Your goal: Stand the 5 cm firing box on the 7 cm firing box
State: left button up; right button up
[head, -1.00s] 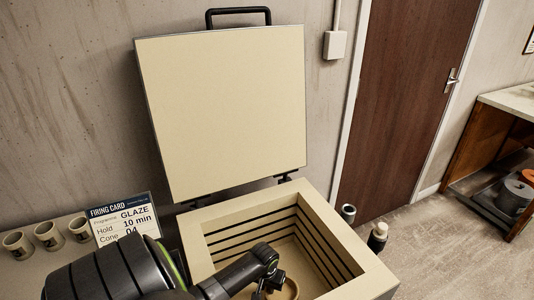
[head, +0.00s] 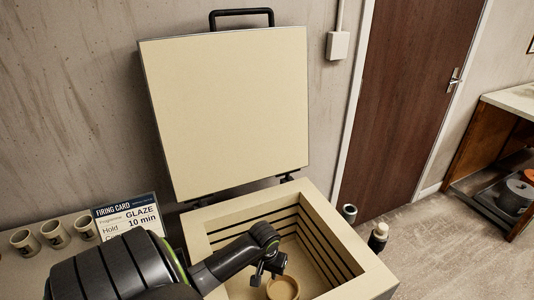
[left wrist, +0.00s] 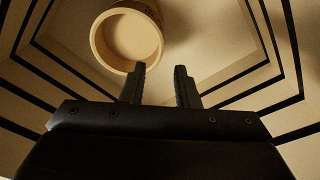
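A round, open-topped tan box (head: 283,289) is inside the open kiln, at the bottom of the head view. It also shows in the left wrist view (left wrist: 128,38), upper left, with a pale hollow inside. I cannot tell which size it is, or whether it stands on another box. No second firing box can be made out. My left gripper (head: 263,277) is over the kiln opening, just left of the box in the head view. In the left wrist view its two fingers (left wrist: 160,86) are apart with nothing between them. My right gripper is not in view.
The kiln's thick rim (head: 343,230) surrounds the gripper, and its raised lid (head: 225,110) stands behind. A firing card (head: 128,219) and several mugs (head: 55,234) are on the left shelf. Two small containers (head: 378,236) stand right of the kiln.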

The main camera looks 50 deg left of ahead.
pick_arm(q)
jog(key=shift+s+d+r, duration=0.1)
jog(key=shift+s+r, duration=0.05)
jog(key=shift+r, duration=1.15)
